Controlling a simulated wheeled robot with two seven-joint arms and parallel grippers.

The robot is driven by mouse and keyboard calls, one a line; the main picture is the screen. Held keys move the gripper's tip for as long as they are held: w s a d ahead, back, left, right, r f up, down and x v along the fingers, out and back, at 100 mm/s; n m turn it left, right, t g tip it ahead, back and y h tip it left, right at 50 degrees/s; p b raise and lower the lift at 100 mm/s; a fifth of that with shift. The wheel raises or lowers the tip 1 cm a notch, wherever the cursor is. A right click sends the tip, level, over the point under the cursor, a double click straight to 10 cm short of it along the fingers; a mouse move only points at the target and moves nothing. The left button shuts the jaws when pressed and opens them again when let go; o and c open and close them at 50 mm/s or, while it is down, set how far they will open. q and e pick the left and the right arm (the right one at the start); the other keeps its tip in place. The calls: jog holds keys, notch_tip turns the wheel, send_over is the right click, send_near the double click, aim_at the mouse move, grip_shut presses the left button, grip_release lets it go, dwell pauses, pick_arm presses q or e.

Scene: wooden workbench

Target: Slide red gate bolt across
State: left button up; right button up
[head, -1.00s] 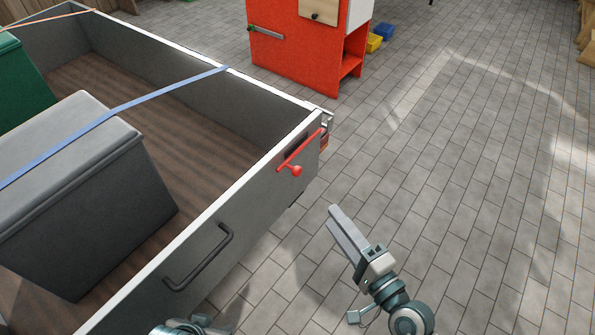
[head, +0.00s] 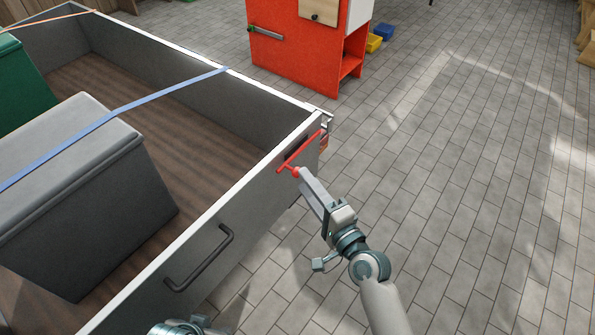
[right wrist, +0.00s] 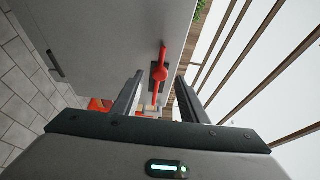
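The red gate bolt (head: 308,148) is a thin rod with a round knob, mounted on the grey end wall of the trailer (head: 262,205) near its right corner. My right gripper (head: 303,173) has its fingertips at the knob in the head view. In the right wrist view the two fingers (right wrist: 159,77) are apart, with the red bolt (right wrist: 163,58) showing between and beyond them. I cannot tell whether a finger touches the knob. Of my left gripper (head: 185,328) only a part shows at the bottom edge; its fingers cannot be made out.
A black handle (head: 200,260) sticks out from the same wall. A grey box (head: 90,200) and a green box (head: 22,85) stand in the trailer under straps. An orange cabinet (head: 285,55) stands behind. The paved floor (head: 470,200) at right is clear.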

aim_at(298, 176)
jog(key=shift+x, duration=2.5)
grip_shut()
